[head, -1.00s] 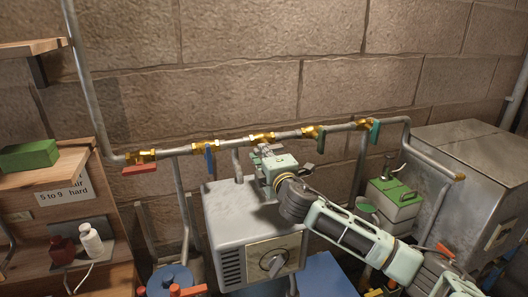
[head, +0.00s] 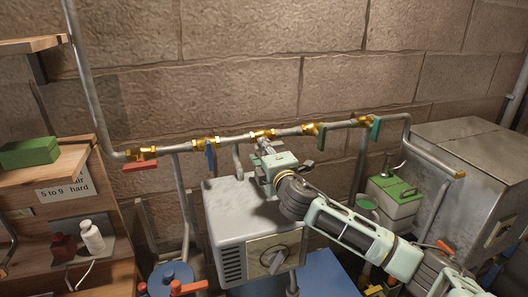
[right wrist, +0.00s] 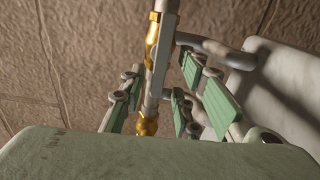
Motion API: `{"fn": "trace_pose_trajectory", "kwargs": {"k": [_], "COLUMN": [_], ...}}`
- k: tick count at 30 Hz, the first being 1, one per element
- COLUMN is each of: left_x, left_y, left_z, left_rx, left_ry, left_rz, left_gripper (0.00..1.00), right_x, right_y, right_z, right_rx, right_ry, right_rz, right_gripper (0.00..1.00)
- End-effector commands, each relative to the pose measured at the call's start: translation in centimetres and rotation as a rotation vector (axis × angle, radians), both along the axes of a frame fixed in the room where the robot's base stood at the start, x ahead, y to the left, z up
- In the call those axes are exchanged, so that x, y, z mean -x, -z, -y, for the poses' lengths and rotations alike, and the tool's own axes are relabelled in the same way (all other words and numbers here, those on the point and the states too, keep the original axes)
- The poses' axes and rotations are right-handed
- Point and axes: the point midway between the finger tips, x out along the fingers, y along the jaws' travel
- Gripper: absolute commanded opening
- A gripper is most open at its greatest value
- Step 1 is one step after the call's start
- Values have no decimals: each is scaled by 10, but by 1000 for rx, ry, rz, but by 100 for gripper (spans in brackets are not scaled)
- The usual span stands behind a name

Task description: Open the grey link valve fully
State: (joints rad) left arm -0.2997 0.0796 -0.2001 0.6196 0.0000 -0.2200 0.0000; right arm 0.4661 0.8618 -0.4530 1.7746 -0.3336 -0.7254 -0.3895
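The grey link valve (head: 262,135) is a brass fitting in the middle of the wall pipe, with brass also showing in the right wrist view (right wrist: 152,40). A grey bar (right wrist: 157,80) runs there between brass parts; I cannot tell surely whether it is the lever or the pipe. My right gripper (head: 266,165) is just below and in front of the valve, over the metal box. In the right wrist view its green-padded fingers (right wrist: 160,100) are spread, with the bar between them and gaps on both sides. My left gripper is not in view.
The pipe also carries valves with red (head: 140,166), blue (head: 210,154), green (head: 320,138) and teal (head: 375,129) handles. The grey metal box (head: 225,205) stands below. A green-topped canister (head: 398,205) and a large metal tank (head: 470,150) stand right; wooden shelves (head: 75,165) stand left.

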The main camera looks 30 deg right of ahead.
Motion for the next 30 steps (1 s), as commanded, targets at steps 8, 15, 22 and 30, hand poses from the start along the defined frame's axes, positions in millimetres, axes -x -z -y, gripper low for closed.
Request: {"fn": "trace_pose_trajectory", "kwargs": {"k": [8, 15, 22, 30], "left_x": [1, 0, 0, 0], "left_y": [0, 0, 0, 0], "left_z": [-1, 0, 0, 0], "left_rx": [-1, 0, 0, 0], "left_ry": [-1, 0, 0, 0], "left_rz": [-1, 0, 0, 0], "left_gripper": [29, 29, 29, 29], "right_x": [19, 67, 102, 117], "right_y": [1, 1, 1, 0], "right_z": [-4, -17, -25, -28], "right_rx": [1, 1, 0, 0], "right_ry": [-1, -3, -2, 0], "right_rz": [0, -4, -2, 0], "right_gripper": [29, 29, 29, 29]}}
